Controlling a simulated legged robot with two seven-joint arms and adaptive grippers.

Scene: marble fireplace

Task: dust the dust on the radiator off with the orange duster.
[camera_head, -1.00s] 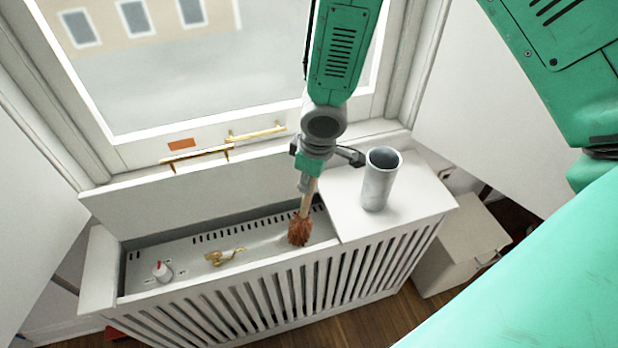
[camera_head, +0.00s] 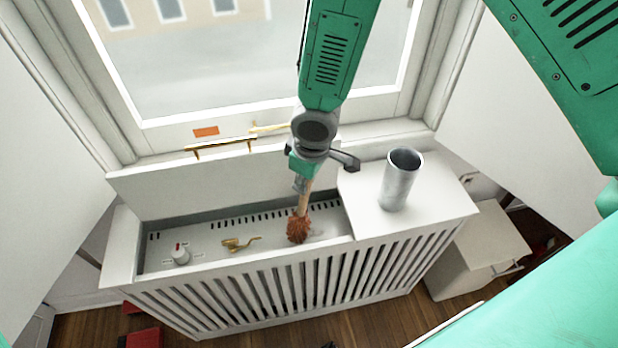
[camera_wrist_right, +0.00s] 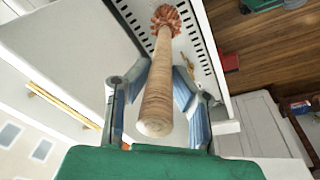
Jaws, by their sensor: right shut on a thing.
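The orange duster has a wooden handle (camera_wrist_right: 156,95) and a bushy orange-brown head (camera_head: 299,229). My right gripper (camera_head: 306,178) is shut on the handle, and its two fingers (camera_wrist_right: 160,88) sit on either side of it in the wrist view. The duster's head points down into the open top of the white radiator cover (camera_head: 270,290), close to the perforated radiator panel (camera_head: 208,243). Whether the bristles touch the panel is hard to tell. A faint greyish patch, perhaps dust (camera_head: 322,232), lies just right of the head. My left gripper is not in view.
A grey metal cylinder (camera_head: 400,180) stands on the cover's closed right part. A white-and-red knob (camera_head: 180,253) and a brass piece (camera_head: 240,243) sit left of the duster. The raised lid (camera_head: 200,180) leans behind, below the window.

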